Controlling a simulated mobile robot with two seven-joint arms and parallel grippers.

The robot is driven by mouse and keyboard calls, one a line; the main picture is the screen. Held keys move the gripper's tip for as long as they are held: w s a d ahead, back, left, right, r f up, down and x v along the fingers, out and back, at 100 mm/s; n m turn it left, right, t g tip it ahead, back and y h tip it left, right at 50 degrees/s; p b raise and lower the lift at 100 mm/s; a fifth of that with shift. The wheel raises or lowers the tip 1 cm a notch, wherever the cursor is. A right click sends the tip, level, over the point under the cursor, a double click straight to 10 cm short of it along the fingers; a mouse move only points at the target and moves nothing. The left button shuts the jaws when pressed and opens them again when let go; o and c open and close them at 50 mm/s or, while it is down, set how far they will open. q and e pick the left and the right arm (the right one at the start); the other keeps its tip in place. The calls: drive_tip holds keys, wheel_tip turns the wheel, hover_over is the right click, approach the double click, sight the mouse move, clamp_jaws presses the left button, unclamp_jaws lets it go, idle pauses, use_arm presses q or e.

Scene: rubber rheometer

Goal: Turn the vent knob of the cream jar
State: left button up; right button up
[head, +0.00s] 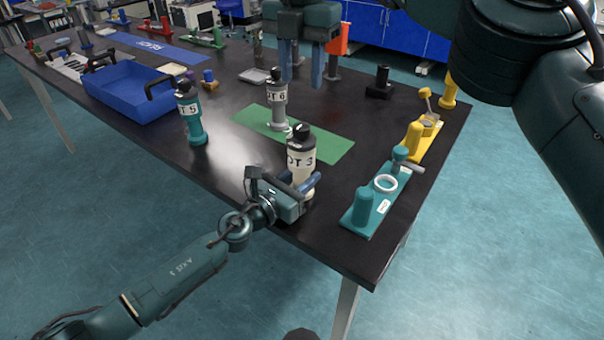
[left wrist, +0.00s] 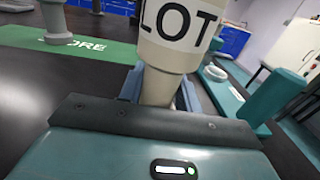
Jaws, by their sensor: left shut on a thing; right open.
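The cream jar (head: 301,160) with a "LOT 3" label stands upright near the front edge of the black table; its dark top (head: 301,137) carries the knob, whose details are too small to read. My left gripper (head: 303,192) is shut around the jar's lower, narrow part. In the left wrist view the jar (left wrist: 163,85) sits between the blue fingers, its top out of frame. My right gripper (head: 302,78) points down, open and empty, above the table behind the jar, with its two blue fingers apart.
A grey jar (head: 278,106) stands on a green mat (head: 330,147) behind the cream jar. A teal jar (head: 192,118) is to the left, near a blue tray (head: 125,100). A teal fixture (head: 363,208) and a yellow fixture (head: 414,137) line the right edge.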

drive_tip(key=shift+o, duration=0.8)
drive_tip(key=shift+w+a+f, duration=0.1)
drive_tip(key=shift+a+f, duration=0.05)
drive_tip(key=shift+a, duration=0.05)
drive_tip(key=shift+o, duration=0.2)
drive_tip(key=a+f+n+t+y, duration=0.1)
drive_tip(key=a+f+n+y, duration=0.1)
drive_tip(key=a, duration=0.3)
drive_tip(key=w+a+f+n+t+y, duration=0.1)
drive_tip(key=a+f+n+y, duration=0.1)
drive_tip(key=a+n, duration=0.2)
drive_tip(key=shift+a+f+t+y, duration=0.3)
drive_tip(key=shift+a+y, duration=0.1)
drive_tip(key=shift+a, duration=0.15)
drive_tip(key=s+a+f+n+t+y, duration=0.1)
drive_tip(key=s+a+f+n+y, duration=0.1)
drive_tip(key=a+n+y, duration=0.3)
drive_tip(key=m+t+h, duration=0.3)
drive_tip(key=t+h, duration=0.2)
drive_tip(key=t, duration=0.9)
approach(304, 135)
drive_tip(key=x, duration=1.1)
drive_tip(key=shift+w+a, duration=0.1)
drive_tip(key=shift+w, duration=0.25)
